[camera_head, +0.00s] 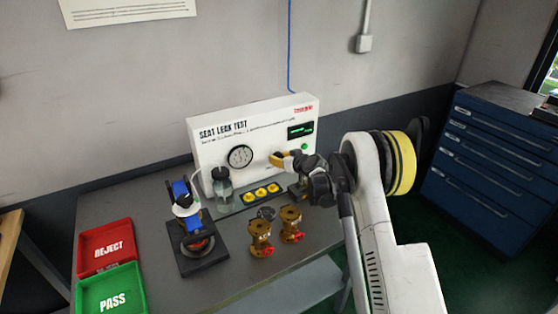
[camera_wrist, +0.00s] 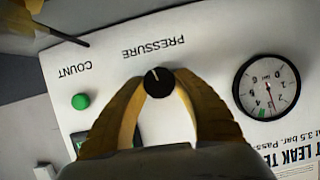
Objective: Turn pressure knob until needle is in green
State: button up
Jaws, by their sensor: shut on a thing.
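The black pressure knob (camera_wrist: 158,82) is on the white panel under the upside-down word PRESSURE in the wrist view. A white mark shows on its face. My gripper (camera_wrist: 159,88) has its yellow fingers on both sides of the knob, shut on it. In the head view my gripper (camera_head: 281,160) reaches the panel right of the gauge and hides the knob. The round gauge (camera_wrist: 265,87) has a white face with a small green band (camera_wrist: 262,112) at its lower edge. A thin reddish needle points down close to the band; whether it lies inside is too small to tell.
The seat leak test box (camera_head: 215,140) stands at the back of the grey bench. A glass jar (camera_head: 222,190), a blue clamped fixture (camera_head: 183,205) and brass valves (camera_head: 260,236) stand in front. Red reject (camera_head: 106,247) and green pass (camera_head: 110,292) trays lie left. A green button (camera_wrist: 80,101) is near the knob.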

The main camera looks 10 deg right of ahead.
jog(key=shift+m, duration=0.4)
jog(key=shift+y, duration=0.4)
jog(key=o, duration=1.2)
jog(key=shift+c, duration=0.2)
jog(key=v, duration=1.2)
jog(key=shift+a+r, duration=0.1)
jog(key=shift+r, duration=0.15)
